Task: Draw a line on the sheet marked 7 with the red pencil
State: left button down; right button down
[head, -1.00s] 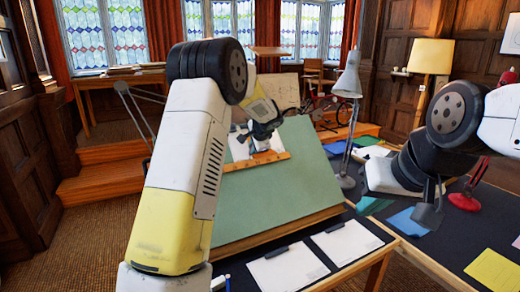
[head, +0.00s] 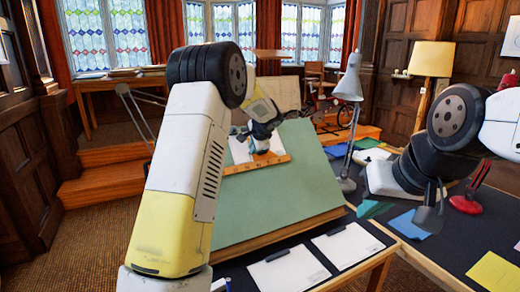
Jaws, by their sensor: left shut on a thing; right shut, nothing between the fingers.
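A white sheet (head: 239,152) lies on the upper part of the tilted green drafting board (head: 275,200). Its number is too small to read. An orange-brown straightedge (head: 240,167) lies along the sheet's lower edge. My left gripper (head: 261,150) is at the sheet, just above the straightedge, and is shut on a thin thing, probably the pencil. The gripper and distance hide its colour, and I cannot tell whether its tip touches the paper. My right gripper (head: 430,218) is shut and empty, above the dark table at the right.
Two clipboards with white paper (head: 290,270) (head: 347,245) lie in front of the board. A grey lamp (head: 347,125) stands behind its right edge. A red lamp (head: 467,203), a blue sheet (head: 408,223) and a yellow sheet (head: 495,272) are on the right table (head: 450,245).

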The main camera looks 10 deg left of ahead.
pick_arm(q)
jog(key=shift+w+a+r, duration=0.4)
jog(key=shift+w+r, duration=0.2)
jog(key=shift+r, duration=0.1)
jog(key=shift+w+a+r, duration=0.4)
jog(key=shift+w+r, duration=0.2)
jog(key=shift+r, duration=0.05)
jog(key=shift+w+a+r, duration=0.4)
jog(key=shift+w+r, duration=0.2)
jog(key=shift+r, duration=0.1)
dwell(2.9)
jog(key=shift+w+a+r, duration=0.1)
jog(key=shift+r, duration=0.05)
jog(key=shift+r, duration=0.1)
dwell(0.3)
jog(key=shift+d+v, duration=0.2)
jog(key=shift+v, duration=1)
jog(key=shift+d+v, duration=0.15)
jog(key=shift+v, duration=1.1)
jog(key=shift+w, duration=0.1)
notch_tip(320, 180, up, 6)
jog(key=s+d, duration=0.2)
jog(key=s, duration=0.1)
jog(key=shift+r, duration=0.2)
